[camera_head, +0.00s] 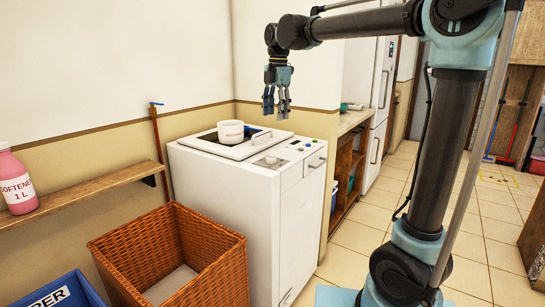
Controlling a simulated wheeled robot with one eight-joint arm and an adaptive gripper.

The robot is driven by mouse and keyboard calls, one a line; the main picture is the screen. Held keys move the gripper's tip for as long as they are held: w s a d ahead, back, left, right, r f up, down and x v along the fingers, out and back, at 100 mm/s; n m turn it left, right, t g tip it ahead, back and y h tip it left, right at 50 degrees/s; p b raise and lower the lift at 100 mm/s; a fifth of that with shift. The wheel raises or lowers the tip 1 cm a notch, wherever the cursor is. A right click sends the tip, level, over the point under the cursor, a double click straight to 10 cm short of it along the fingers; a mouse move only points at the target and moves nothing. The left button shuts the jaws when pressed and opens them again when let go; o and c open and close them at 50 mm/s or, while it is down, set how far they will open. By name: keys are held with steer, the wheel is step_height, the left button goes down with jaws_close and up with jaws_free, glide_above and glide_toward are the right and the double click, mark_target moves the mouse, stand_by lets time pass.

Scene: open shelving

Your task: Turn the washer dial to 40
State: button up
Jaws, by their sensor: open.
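The white washer (230,190) stands against the wall in the middle of the head view. Its control panel (285,155) runs along the right side of its top, with small knobs and buttons. A round dial (271,161) seems to sit on this panel, but its setting and markings are too small to read. My gripper (276,110) hangs above the back right part of the washer, fingers pointing down. It is open and empty, and apart from the washer.
A wicker basket (172,255) stands at the washer's left. A wall shelf (90,192) holds a pink softener bottle (16,180). A blue crate (62,292) is at bottom left.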

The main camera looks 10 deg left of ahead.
glide_toward(271, 158)
steer(key=f, duration=0.3)
steer(key=w+f, duration=0.1)
steer(key=f, duration=0.4)
steer(key=shift+w+a+f, duration=0.15)
steer(key=shift+a+f, duration=0.15)
steer(key=shift+f, duration=0.1)
steer(key=shift+d, duration=0.1)
steer(key=c, duration=1.1)
